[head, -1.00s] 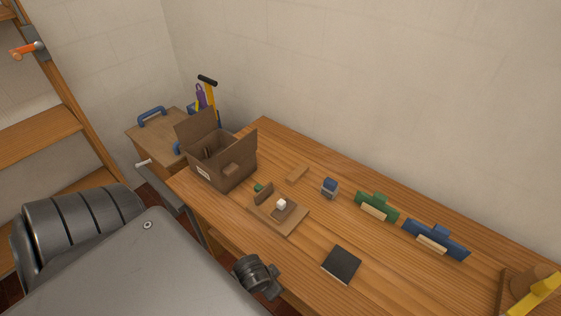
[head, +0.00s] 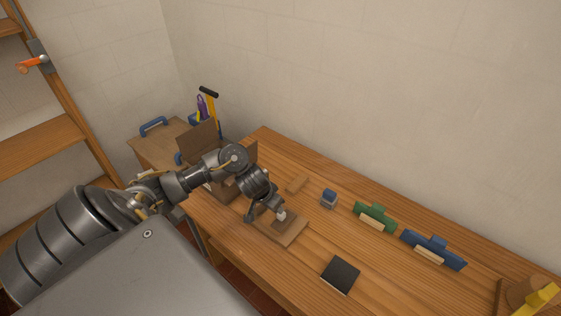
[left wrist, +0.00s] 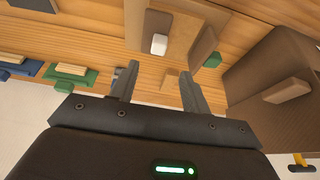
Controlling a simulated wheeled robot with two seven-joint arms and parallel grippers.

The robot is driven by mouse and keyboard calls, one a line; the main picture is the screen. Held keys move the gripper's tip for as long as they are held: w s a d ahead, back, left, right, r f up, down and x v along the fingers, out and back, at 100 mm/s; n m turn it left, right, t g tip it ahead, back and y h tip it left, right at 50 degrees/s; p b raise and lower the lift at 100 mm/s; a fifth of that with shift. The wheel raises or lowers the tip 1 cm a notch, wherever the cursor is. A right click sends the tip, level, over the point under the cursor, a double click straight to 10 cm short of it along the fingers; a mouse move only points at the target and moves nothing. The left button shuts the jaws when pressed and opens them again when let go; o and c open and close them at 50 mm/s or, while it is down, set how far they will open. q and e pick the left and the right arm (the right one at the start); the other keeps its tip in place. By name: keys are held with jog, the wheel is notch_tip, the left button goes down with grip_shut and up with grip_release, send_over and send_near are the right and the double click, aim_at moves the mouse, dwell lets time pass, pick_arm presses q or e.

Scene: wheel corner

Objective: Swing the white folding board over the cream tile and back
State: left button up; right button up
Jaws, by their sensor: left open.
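A wooden base (head: 291,236) on the bench carries a small brown plate with a white block (head: 282,216) on it. In the left wrist view the white block (left wrist: 159,44) sits on the brown plate (left wrist: 157,22), beside a raised brown flap (left wrist: 203,46). No plainly white board shows. Cream strips lie against a green holder (head: 376,216) and a blue holder (head: 434,249); I cannot tell which, if any, is the cream tile. My left gripper (head: 265,216) is over the base, open and empty; its spread fingers (left wrist: 158,82) show in the wrist view. My right gripper is out of view.
An open cardboard box (head: 238,158) stands close behind my left arm.

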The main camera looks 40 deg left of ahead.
aim_at(284, 218)
pick_arm(q)
jog(key=x, duration=1)
jog(key=shift+w+f, duration=0.2)
jog(key=shift+f, duration=0.15)
jog(key=shift+c, duration=0.5)
jog(key=c, duration=0.9)
